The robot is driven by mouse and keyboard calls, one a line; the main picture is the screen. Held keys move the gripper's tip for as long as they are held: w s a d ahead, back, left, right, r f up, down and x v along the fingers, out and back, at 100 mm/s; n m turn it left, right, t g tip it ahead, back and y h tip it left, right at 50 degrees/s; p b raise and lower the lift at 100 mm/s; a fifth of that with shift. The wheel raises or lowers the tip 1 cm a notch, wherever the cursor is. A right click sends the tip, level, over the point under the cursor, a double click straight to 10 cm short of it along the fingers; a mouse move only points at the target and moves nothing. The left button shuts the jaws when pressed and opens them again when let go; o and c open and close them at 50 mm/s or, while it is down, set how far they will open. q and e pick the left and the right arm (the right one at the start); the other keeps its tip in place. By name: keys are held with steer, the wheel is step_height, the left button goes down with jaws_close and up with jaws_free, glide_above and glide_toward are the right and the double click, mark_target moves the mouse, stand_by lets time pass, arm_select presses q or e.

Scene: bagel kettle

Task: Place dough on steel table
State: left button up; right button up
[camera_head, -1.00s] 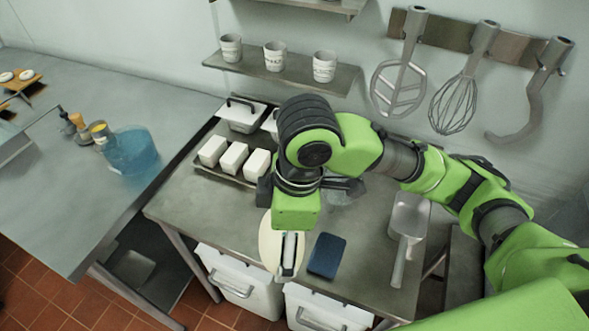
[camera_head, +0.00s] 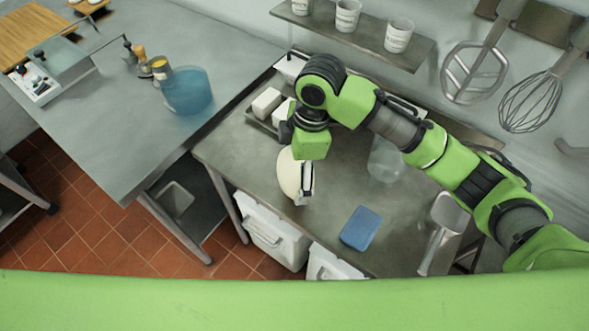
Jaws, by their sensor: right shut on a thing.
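A pale, cream-coloured oval piece of dough (camera_head: 290,174) is held by my right gripper (camera_head: 306,182), over the left part of the near steel table (camera_head: 337,196). The gripper points down with its fingers at the dough's right side. I cannot tell whether the dough touches the tabletop. Another large steel table (camera_head: 105,125) stands to the left, with a wide bare surface. My left gripper is not in view.
The left table holds a blue translucent tub (camera_head: 187,91), small bottles and a scale (camera_head: 36,84). A blue sponge-like block (camera_head: 360,228) and metal scoop (camera_head: 440,228) lie on the near table. White bins (camera_head: 268,232) stand below. A gap separates the tables.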

mark_target(293, 167)
steer(key=shift+w+a+f, duration=0.15)
steer(key=shift+w+f, duration=0.55)
steer(key=shift+w+a+f, duration=0.15)
steer(key=shift+w+f, duration=0.5)
steer(key=shift+f, duration=0.05)
step_height(293, 167, down, 2)
steer(key=shift+p, duration=0.95)
steer(key=shift+f, duration=0.6)
steer(key=shift+f, duration=0.15)
steer(key=o, duration=1.7)
steer(key=r, duration=0.4)
steer(key=d+r+b, duration=0.1)
steer(key=r, duration=0.3)
steer(key=d+r+b, duration=0.1)
steer(key=r, duration=0.3)
steer(key=shift+w, duration=0.1)
